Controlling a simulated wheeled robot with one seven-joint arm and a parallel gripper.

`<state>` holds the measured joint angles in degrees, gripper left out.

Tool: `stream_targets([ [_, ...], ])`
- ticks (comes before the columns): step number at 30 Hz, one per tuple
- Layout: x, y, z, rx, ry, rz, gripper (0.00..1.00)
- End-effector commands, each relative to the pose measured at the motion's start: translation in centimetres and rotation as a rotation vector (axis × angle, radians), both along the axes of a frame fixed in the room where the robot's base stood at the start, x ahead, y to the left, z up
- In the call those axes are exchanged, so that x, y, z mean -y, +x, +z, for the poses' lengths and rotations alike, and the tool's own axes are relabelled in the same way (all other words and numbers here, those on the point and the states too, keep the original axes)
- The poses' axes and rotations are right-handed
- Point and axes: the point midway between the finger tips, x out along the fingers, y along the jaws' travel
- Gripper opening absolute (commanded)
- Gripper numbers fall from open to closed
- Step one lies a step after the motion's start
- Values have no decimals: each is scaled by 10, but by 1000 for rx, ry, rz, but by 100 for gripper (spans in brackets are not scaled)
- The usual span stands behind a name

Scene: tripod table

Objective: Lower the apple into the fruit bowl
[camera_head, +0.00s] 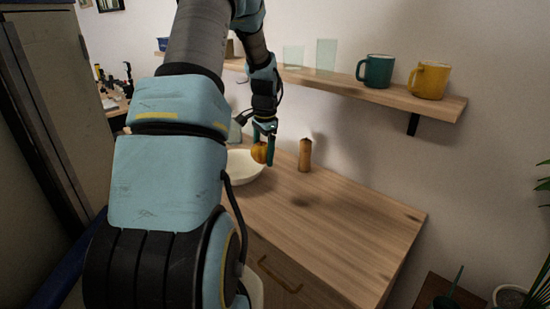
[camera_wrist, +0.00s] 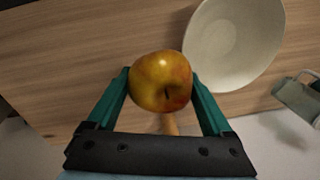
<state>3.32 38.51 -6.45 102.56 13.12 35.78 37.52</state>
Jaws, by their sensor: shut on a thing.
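A yellow-red apple (camera_wrist: 160,80) is held between the two green fingers of my gripper (camera_wrist: 162,88). In the head view the apple (camera_head: 260,152) shows beside a green finger of my gripper (camera_head: 266,150), in the air above the counter. The fruit bowl (camera_head: 245,167) is a wide cream bowl standing on the wooden counter, partly hidden behind my arm. In the wrist view the empty-looking bowl (camera_wrist: 232,45) lies to the upper right of the apple.
A wooden pepper mill (camera_head: 305,156) stands on the counter (camera_head: 335,215) just right of my gripper. The counter's right part is clear. A wall shelf (camera_head: 350,88) above holds a green mug (camera_head: 374,71), a yellow mug (camera_head: 429,80) and glasses (camera_head: 326,55).

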Motion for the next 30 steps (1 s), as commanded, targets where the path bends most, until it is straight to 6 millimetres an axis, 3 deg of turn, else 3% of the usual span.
stream_targets([
  [21, -87, 100, -19, 1, 0, 1, 20],
  [30, -103, 118, -23, 1, 0, 0, 20],
])
